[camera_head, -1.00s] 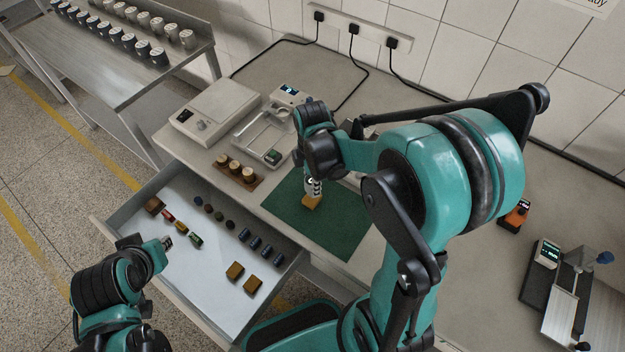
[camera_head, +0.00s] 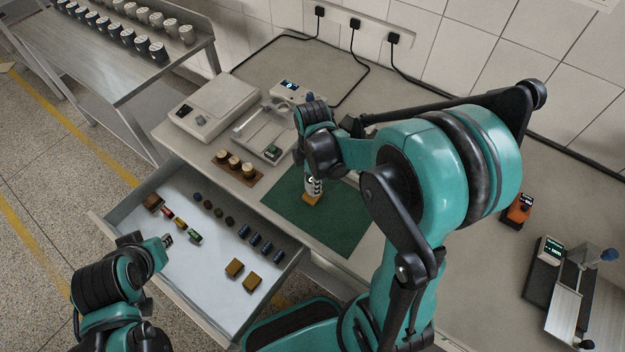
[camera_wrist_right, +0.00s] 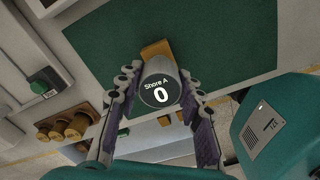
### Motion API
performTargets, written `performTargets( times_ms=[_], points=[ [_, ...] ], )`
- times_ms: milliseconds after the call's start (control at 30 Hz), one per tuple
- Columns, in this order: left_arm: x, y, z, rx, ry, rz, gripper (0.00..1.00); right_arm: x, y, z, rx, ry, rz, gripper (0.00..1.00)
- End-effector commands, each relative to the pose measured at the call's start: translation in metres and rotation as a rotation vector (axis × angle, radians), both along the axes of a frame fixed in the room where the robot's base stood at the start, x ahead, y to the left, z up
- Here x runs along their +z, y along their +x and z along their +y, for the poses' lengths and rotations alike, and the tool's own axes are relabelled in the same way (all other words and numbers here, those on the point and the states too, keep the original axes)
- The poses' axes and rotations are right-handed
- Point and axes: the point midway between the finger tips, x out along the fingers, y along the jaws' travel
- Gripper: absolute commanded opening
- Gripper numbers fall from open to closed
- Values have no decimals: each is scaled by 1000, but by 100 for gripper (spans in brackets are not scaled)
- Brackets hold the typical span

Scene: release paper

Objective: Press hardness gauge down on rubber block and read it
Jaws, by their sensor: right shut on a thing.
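The hardness gauge (camera_wrist_right: 159,90) is a cylinder with a dark round face; in the right wrist view it reads "Shore A 0". My right gripper (camera_wrist_right: 160,105) is shut on it, one finger on each side. In the head view the gauge (camera_head: 313,186) stands roughly upright over the orange-tan rubber block (camera_head: 311,199). The block lies on the green mat (camera_head: 335,222), and its edge also shows behind the gauge in the right wrist view (camera_wrist_right: 156,48). I cannot tell whether the gauge tip touches the block. My left gripper (camera_head: 166,241) is over the open drawer's left side, its fingertips too small to judge.
The open drawer (camera_head: 205,285) holds several small blocks and cylinders. A scale (camera_head: 222,100), another instrument (camera_head: 268,135) and a wooden holder with three round pieces (camera_head: 228,172) stand left of the mat. Devices (camera_head: 545,265) stand at the right. The mat's front part is clear.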

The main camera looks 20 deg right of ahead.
Motion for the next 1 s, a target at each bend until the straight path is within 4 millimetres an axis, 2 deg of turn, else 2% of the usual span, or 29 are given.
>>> performTargets(
  times_ms=[1000],
  points=[
    [-7, 0, 0, 0, 0, 0, 18, -8, 0, 0, 0, 0, 0, 11]
  ],
)
